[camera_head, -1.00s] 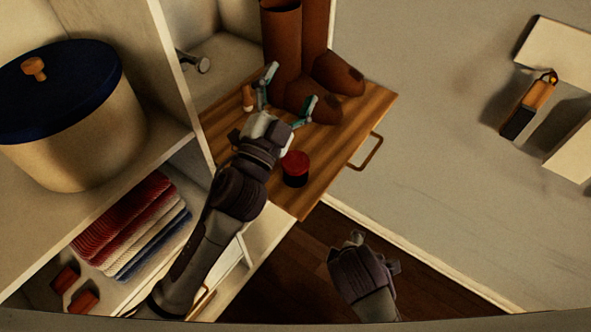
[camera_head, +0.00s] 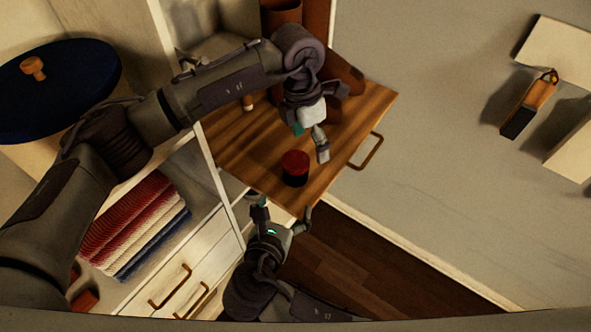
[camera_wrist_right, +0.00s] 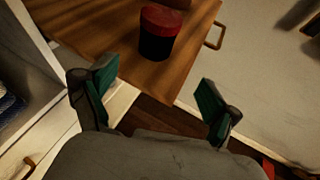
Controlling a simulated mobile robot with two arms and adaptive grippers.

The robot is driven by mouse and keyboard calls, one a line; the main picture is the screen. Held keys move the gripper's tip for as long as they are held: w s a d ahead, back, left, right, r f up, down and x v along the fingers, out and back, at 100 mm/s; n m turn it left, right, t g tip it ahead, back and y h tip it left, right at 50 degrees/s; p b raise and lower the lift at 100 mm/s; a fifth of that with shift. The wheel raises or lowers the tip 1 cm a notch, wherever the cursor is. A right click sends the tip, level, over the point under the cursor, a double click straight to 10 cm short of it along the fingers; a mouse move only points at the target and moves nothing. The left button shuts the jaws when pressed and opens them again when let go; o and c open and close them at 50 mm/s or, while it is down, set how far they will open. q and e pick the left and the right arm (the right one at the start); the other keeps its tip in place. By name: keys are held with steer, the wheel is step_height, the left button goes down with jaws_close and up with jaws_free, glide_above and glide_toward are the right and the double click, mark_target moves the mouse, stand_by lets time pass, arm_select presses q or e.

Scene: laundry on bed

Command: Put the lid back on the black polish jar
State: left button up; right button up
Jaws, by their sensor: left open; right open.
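The polish jar (camera_head: 295,178) stands upright near the front corner of the wooden drawer surface. Its body is black and a red, round top covers it; it also shows in the right wrist view (camera_wrist_right: 157,42). I cannot tell whether the red part is seated all the way. No separate lid shows elsewhere. My left gripper (camera_head: 311,142) is open and points down, just behind and to the right of the jar, with nothing between its fingers. My right gripper (camera_head: 283,208) is open and empty in front of the jar, at the drawer's near edge; its fingers show apart in the wrist view (camera_wrist_right: 155,82).
Brown boots (camera_head: 342,82) stand at the back of the wooden surface (camera_head: 238,146), partly hidden by my left arm. A small brown item (camera_head: 248,103) is behind left. A metal handle (camera_head: 368,151) juts from the right edge. Shelves with folded towels (camera_head: 137,222) lie left.

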mark_target(293, 177)
arm_select(q)
steer(key=a, duration=0.1)
steer(key=w+a+y, duration=0.1)
steer(key=a+r, duration=0.1)
steer(key=shift+w+a+y, duration=0.1)
steer(key=shift+w+y, duration=0.2)
arm_select(e)
steer(key=shift+a+r+n+t, duration=0.3)
steer(key=shift+n, duration=0.2)
steer(key=shift+w, duration=0.1)
steer(key=x, duration=1.3)
steer(key=shift+w+d+f, duration=0.1)
steer(key=shift+w+f, duration=0.05)
steer(key=shift+w, duration=0.15)
jaws_close()
arm_select(q)
steer(key=n, duration=0.3)
steer(key=shift+n, duration=0.4)
steer(key=n, duration=1)
